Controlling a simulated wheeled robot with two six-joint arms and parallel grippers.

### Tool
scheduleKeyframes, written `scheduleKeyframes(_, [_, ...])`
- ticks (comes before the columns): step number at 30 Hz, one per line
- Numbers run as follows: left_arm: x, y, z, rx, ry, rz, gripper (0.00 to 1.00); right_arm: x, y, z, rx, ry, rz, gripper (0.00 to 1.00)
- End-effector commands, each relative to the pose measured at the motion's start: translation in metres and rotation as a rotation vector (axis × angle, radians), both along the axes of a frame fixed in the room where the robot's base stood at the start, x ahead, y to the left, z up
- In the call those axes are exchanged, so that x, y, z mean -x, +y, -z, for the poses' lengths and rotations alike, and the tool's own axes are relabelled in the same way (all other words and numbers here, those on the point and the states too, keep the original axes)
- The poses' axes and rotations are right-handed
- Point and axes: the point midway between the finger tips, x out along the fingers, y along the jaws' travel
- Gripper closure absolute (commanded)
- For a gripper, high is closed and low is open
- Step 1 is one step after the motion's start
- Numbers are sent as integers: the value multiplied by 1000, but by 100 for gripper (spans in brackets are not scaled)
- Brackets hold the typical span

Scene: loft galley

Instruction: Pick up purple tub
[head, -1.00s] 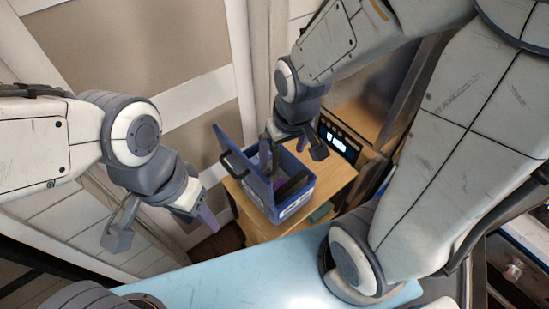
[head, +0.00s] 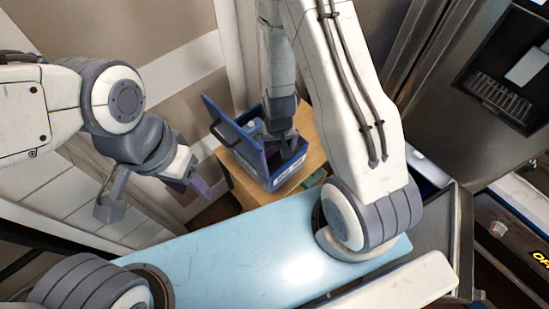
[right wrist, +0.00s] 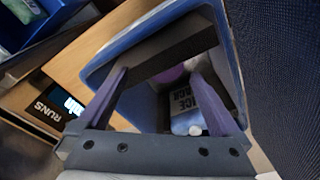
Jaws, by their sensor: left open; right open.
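A small purple patch (right wrist: 172,73), seemingly the purple tub, shows inside the blue box (right wrist: 228,55) in the right wrist view, partly hidden by a dark bar. The box (head: 290,180) stands with its lid (head: 228,133) open in the head view. My right gripper (head: 283,150) is open and points down at the box's opening. Its two purple fingers (right wrist: 160,75) are spread on either side of the opening, with no object clearly held between them. My left gripper (head: 153,198) is open and empty, left of the box.
A pale ice pack (right wrist: 187,112) lies in the box below the purple patch. The dark bar (right wrist: 165,52) crosses the opening. The box stands on a wooden surface (head: 311,125). The light-blue panel in front looks clear.

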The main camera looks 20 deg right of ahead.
Motion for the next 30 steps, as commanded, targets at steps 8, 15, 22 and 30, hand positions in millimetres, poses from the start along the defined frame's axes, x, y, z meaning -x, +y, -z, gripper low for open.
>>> scheduleKeyframes(8, [0, 0, -3, 0, 0, 0, 50, -4, 0, 35, 0, 3, -2, 0])
scheduleKeyframes(15, [0, 0, -9, 0, 0, 1, 50, -6, 1, 46, -1, 3, -2, 0])
scheduleKeyframes(22, [0, 0, -23, 0, 0, 4, 50, -12, 3, 73, -2, 4, -3, 0])
scheduleKeyframes(30, [0, 0, -26, 0, 0, 5, 50, -15, 2, 91, -2, 3, -1, 0])
